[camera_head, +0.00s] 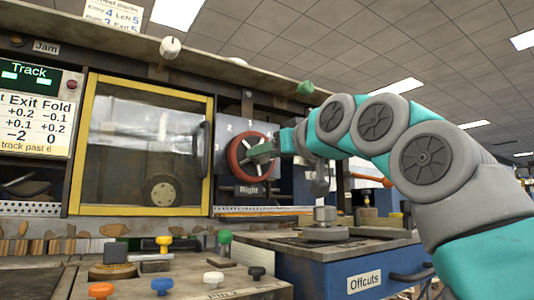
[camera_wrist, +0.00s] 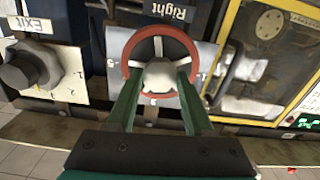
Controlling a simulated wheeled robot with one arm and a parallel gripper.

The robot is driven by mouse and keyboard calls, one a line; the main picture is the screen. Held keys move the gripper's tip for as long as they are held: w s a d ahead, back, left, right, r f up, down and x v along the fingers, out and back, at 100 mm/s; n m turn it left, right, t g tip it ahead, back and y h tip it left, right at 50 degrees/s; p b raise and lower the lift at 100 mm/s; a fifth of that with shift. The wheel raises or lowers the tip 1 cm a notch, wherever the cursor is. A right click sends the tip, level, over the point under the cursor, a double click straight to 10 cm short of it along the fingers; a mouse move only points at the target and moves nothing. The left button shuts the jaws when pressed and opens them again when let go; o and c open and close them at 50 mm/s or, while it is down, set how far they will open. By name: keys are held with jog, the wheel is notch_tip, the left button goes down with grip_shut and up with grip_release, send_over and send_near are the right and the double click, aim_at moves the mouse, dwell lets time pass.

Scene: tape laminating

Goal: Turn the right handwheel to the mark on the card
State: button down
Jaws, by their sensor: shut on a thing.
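The right handwheel (camera_head: 232,156) has a red rim and pale spokes, mounted on a grey plate marked "Right". Digits show around it, some hidden by my gripper. In the wrist view the handwheel (camera_wrist: 127,66) is seen face on, upside down. My gripper (camera_wrist: 160,78) has its two green fingers shut on the pale hub, one on each side. My gripper (camera_head: 260,152) also covers the wheel's middle in the head view. I cannot tell which digit the wheel stands at. The card (camera_head: 115,13) at the upper left is cut off; it lists Entry, Left, Right and Exit numbers.
A yellow-framed window (camera_head: 76,150) is left of the wheel. A panel with coloured knobs (camera_head: 164,243) lies below, and a blue Offcuts drawer (camera_head: 330,277) is at the lower right. In the wrist view, a grey Exit knob (camera_wrist: 28,66) is at the left.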

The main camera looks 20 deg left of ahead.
jog(key=shift+f, duration=0.1)
jog(key=shift+w+n, duration=0.1)
jog(key=shift+n, duration=1.1)
jog(key=shift+p, duration=0.35)
jog(key=shift+n+p, duration=1.45)
jog(key=shift+n, duration=3.05)
